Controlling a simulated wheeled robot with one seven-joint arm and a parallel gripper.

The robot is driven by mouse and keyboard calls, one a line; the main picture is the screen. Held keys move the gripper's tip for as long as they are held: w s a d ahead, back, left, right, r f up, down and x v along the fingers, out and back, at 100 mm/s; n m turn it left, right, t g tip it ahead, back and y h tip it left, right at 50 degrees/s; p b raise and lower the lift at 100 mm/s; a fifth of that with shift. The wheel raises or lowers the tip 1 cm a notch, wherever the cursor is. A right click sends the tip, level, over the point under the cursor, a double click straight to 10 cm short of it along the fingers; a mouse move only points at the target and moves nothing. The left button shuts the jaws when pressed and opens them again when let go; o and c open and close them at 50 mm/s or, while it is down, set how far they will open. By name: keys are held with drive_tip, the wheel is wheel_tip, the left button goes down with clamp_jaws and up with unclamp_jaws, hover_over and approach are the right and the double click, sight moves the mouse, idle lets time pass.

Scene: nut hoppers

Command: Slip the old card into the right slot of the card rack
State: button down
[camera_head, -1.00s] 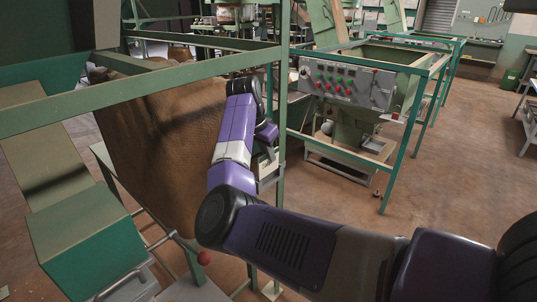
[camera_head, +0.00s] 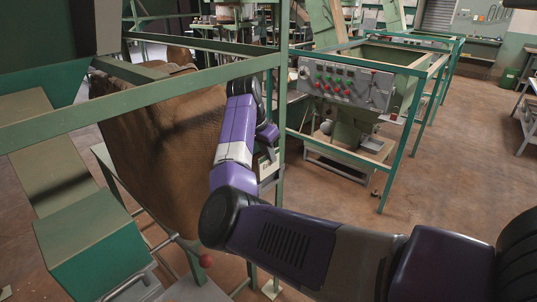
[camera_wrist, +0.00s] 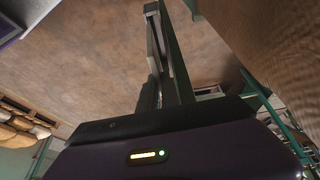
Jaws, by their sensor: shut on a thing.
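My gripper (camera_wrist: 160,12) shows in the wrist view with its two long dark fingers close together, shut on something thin. I take this to be the old card, but its face cannot be made out. In the head view my purple arm reaches toward the green post, and its far end covers the fingers and the card. A small pale, grey-edged item (camera_head: 267,165) shows beside the post just below my wrist. It may be the card rack, but its slots cannot be told apart.
A green frame (camera_head: 150,97) with a large brown hopper (camera_head: 165,150) stands close on the left. A red knob (camera_head: 206,261) sits low by the post. A control panel (camera_head: 345,83) stands on another framed machine behind. The floor (camera_head: 450,180) at right is clear.

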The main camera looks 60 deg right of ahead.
drive_tip(key=r, duration=0.2)
drive_tip(key=shift+w+d+r, duration=0.15)
drive_tip(key=shift+w+r, duration=0.1)
drive_tip(key=shift+r, duration=0.05)
drive_tip(key=s+a+p, duration=0.2)
drive_tip(key=s+p, duration=0.3)
drive_tip(key=s, duration=0.4)
drive_tip(key=shift+s+a+f, duration=0.2)
drive_tip(key=shift+s+f, duration=0.15)
